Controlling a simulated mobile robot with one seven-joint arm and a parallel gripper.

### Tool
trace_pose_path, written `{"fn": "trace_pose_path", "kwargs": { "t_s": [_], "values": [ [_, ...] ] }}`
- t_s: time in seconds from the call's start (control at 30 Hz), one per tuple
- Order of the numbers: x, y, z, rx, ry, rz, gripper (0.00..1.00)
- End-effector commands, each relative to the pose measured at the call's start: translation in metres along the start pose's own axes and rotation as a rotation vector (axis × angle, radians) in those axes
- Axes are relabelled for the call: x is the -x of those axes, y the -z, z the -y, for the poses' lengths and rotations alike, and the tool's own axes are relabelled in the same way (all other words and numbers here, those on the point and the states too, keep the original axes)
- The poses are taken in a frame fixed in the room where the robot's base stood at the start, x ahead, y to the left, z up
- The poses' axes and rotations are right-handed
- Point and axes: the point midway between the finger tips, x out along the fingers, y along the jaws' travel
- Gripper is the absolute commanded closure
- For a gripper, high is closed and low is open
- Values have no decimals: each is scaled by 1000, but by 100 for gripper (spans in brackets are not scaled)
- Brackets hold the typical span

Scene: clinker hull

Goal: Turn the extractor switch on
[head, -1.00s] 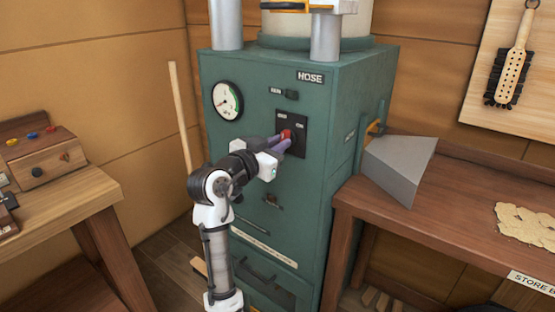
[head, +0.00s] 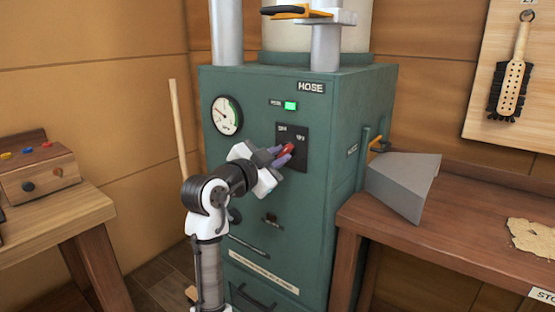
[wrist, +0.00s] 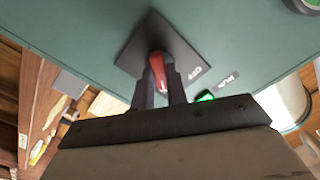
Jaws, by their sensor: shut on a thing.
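The extractor switch is a red handle (head: 288,148) on a dark square plate (head: 292,135) on the front of a green cabinet (head: 330,165). In the wrist view the red handle (wrist: 158,66) stands between the two fingers, in front of the plate (wrist: 160,42). My gripper (head: 281,156) is shut on the handle, and its fingers hide part of it in the head view. A small lamp (head: 290,105) above the plate glows green, and it also shows in the wrist view (wrist: 205,96).
A round gauge (head: 227,115) is on the cabinet's left. A grey metal hood (head: 402,185) juts over the wooden bench (head: 440,210) at right. A wooden stick (head: 182,130) leans at left, near a bench with a button box (head: 40,170).

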Motion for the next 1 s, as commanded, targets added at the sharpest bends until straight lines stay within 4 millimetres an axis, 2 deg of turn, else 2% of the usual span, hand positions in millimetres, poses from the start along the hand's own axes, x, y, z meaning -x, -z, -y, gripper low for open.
{"fn": "trace_pose_path", "kwargs": {
  "t_s": [0.27, 0.3, 0.43, 0.77, 0.87, 1.0],
  "values": [
    [0, 0, 0, -3, 0, 0, 100],
    [0, 0, 0, -3, 0, 0, 82],
    [0, 0, 0, -2, 0, 0, 65],
    [2, 0, 0, -1, 1, 0, 64],
    [12, 0, 0, -1, 2, -1, 64],
    [38, -2, 0, -3, 4, 1, 64]
  ]
}}
